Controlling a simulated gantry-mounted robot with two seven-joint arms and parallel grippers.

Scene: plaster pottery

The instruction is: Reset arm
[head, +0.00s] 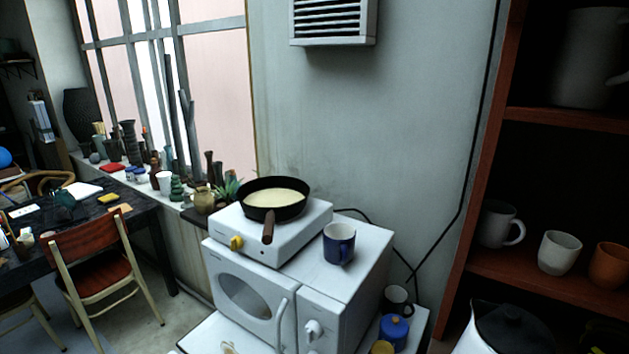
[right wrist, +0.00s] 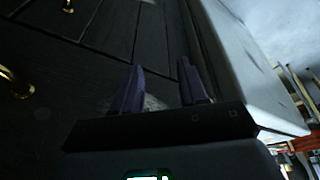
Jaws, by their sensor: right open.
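My right gripper (right wrist: 158,88) shows in the right wrist view, with its two dark fingers apart and nothing between them. Dark planked panels with gold handles lie beyond the fingers, and a pale surface runs along their right side. Neither gripper nor arm shows in the head view. My left gripper is in neither view.
In the head view a black pan (head: 274,199) with pale contents sits on a white hotplate (head: 310,228) atop a white microwave (head: 240,297). A blue mug (head: 339,243) stands beside it. A wooden shelf (head: 548,274) with cups is at right, a chair (head: 100,262) at left.

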